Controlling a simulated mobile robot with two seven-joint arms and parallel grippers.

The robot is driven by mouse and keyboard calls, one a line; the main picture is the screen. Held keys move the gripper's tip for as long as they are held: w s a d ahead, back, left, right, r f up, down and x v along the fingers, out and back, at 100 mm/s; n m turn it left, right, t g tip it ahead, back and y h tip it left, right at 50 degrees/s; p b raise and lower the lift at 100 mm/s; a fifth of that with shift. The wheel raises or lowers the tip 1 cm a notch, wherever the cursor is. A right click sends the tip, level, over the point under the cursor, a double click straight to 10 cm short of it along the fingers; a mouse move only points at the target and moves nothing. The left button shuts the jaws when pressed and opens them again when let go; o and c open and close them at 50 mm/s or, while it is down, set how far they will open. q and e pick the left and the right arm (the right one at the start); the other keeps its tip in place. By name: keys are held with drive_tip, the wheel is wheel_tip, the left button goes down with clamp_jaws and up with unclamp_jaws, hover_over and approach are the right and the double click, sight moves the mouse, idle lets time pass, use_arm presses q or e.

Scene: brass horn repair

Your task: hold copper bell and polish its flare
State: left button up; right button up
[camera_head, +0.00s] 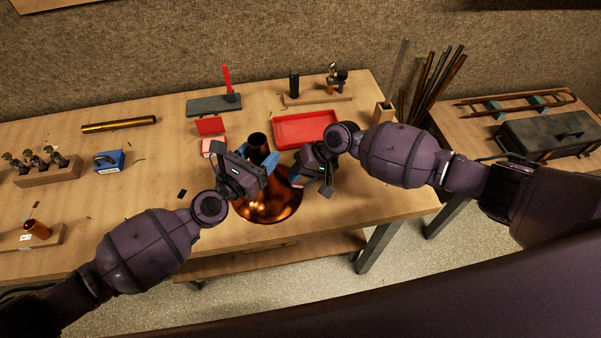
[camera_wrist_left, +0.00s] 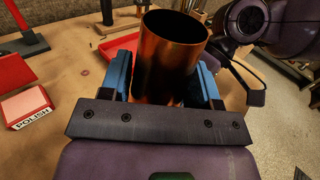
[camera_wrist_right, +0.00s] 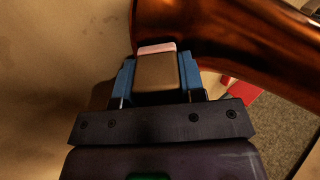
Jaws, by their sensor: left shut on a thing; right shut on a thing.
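The copper bell (camera_head: 267,206) stands on the bench near its front edge, flare down and narrow neck up. My left gripper (camera_head: 257,160) is shut on the neck, with blue fingers on either side of it. The left wrist view shows the neck's open top (camera_wrist_left: 176,27). My right gripper (camera_head: 301,167) is to the right of the bell. In the right wrist view it is shut on a brown block with a pink pad (camera_wrist_right: 157,65). The pad's edge meets the flare (camera_wrist_right: 235,45) or lies very close; contact is not clear. The arms partly hide the bell.
A red tray (camera_head: 305,141) and a small box marked POLISH (camera_wrist_left: 28,107) lie behind the bell. A side table (camera_head: 470,138) with a dark case stands right.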

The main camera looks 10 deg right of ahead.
drive_tip(key=shift+s, duration=0.6)
idle(0.6)
drive_tip(key=shift+s, duration=0.3)
drive_tip(key=shift+s, duration=0.35)
drive_tip(key=shift+w, duration=0.55)
idle(0.8)
drive_tip(key=shift+w, duration=0.25)
drive_tip(key=shift+w, duration=0.8)
idle(0.6)
drive_tip(key=shift+s, duration=0.1)
drive_tip(key=shift+s, duration=0.3)
drive_tip(key=shift+s, duration=0.95)
idle(1.0)
